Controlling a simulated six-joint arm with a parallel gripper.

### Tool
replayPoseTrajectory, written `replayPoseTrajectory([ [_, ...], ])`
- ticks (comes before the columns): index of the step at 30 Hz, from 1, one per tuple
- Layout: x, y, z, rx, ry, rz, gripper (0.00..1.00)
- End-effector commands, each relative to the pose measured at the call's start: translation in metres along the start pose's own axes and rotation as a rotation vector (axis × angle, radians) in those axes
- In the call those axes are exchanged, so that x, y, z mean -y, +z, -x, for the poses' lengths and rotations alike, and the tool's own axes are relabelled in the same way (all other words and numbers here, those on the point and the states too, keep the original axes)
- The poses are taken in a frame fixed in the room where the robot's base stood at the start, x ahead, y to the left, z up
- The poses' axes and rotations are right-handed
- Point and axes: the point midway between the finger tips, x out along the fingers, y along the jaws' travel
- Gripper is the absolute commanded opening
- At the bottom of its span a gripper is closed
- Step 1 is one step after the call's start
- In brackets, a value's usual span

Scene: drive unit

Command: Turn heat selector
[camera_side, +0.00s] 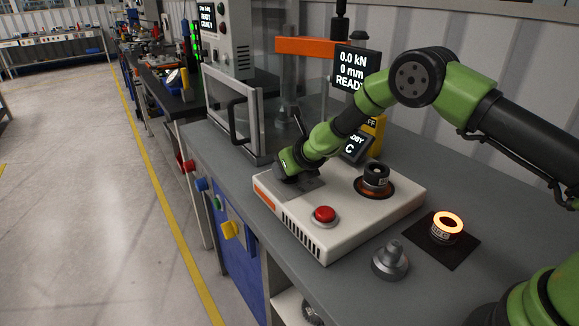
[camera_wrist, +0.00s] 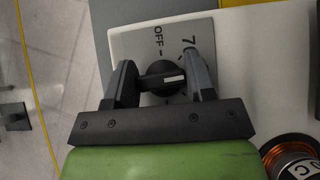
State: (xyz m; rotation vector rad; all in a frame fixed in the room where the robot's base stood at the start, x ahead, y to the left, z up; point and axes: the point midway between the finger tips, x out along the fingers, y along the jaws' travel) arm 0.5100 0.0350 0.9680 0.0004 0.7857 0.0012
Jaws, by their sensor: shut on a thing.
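The heat selector is a black round knob (camera_wrist: 165,78) with a white pointer line, on a grey dial plate (camera_wrist: 180,32) marked "OFF" and "7". In the wrist view my gripper (camera_wrist: 163,80) has one finger on each side of the knob and is shut on it. The white line lies roughly across the picture, between the fingers. In the side view my gripper (camera_side: 290,168) reaches down to the far left part of the white heater box (camera_side: 335,240). There the gripper hides the knob, and only part of the plate shows.
On the box are a red button (camera_side: 325,214) and a coil holder with a dark part (camera_side: 376,178). A glowing ring (camera_side: 447,226) sits on a black pad to the right. A grey stepped metal part (camera_side: 390,260) stands in front. A press with a clear guard (camera_side: 235,112) stands behind.

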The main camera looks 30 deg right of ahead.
Motion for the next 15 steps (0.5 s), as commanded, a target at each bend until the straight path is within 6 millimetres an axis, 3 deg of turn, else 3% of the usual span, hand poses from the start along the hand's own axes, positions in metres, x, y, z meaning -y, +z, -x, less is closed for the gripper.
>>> replayPoseTrajectory([
  [1, -0.0015, 0.0002, 0.0004, 0.000, 0.003, 0.001, 0.52],
  [4, -0.0013, 0.0002, 0.0003, 0.000, 0.002, 0.001, 0.74],
  [15, -0.0005, 0.0007, 0.0041, 0.000, 0.000, -0.001, 0.74],
])
